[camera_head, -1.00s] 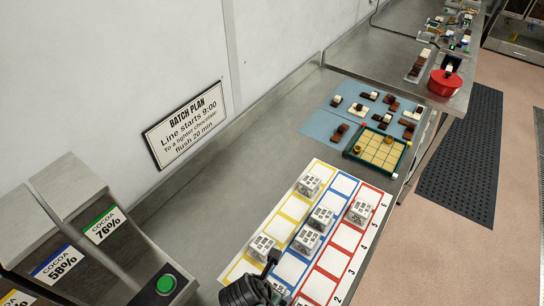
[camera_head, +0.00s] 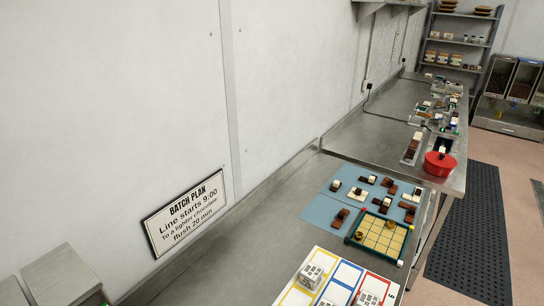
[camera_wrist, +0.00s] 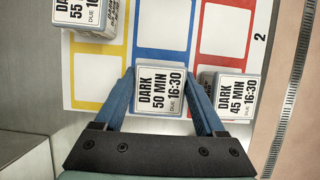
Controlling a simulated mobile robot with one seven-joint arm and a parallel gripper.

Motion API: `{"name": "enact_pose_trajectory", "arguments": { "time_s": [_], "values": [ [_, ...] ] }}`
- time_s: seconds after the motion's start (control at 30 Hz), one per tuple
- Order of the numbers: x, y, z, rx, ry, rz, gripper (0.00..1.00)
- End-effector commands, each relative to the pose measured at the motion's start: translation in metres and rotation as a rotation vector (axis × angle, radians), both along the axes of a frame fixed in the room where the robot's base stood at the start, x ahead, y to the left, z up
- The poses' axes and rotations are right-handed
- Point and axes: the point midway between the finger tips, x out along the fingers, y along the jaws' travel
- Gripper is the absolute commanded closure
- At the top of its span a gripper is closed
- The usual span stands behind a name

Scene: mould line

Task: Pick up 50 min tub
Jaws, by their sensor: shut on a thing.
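The 50 min tub (camera_wrist: 160,92), a small grey tub with a white label reading "DARK 50 MIN DUE 16:30", is between the blue fingers of my gripper (camera_wrist: 160,84) in the wrist view. The fingers are shut on its two sides. It is over the blue-outlined column of the planning board (camera_wrist: 121,62); whether its base touches the board cannot be told. In the head view my gripper and this tub are out of frame, and only the far end of the board (camera_head: 345,267) shows.
A 45 min tub (camera_wrist: 234,95) stands close right, in the red column. A 55 min tub (camera_wrist: 85,15) is upper left, in the yellow column.

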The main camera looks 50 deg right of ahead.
Motion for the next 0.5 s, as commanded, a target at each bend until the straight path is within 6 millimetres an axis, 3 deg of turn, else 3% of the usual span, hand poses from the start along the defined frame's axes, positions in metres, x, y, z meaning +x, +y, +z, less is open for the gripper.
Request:
{"name": "enact_pose_trajectory", "arguments": {
  "time_s": [0.27, 0.5],
  "values": [
    [0.0, 0.0, 0.002, -0.001, -0.001, 0.0, 0.9],
    [0.001, -0.001, 0.02, -0.003, -0.004, 0.001, 0.9]
  ]
}}
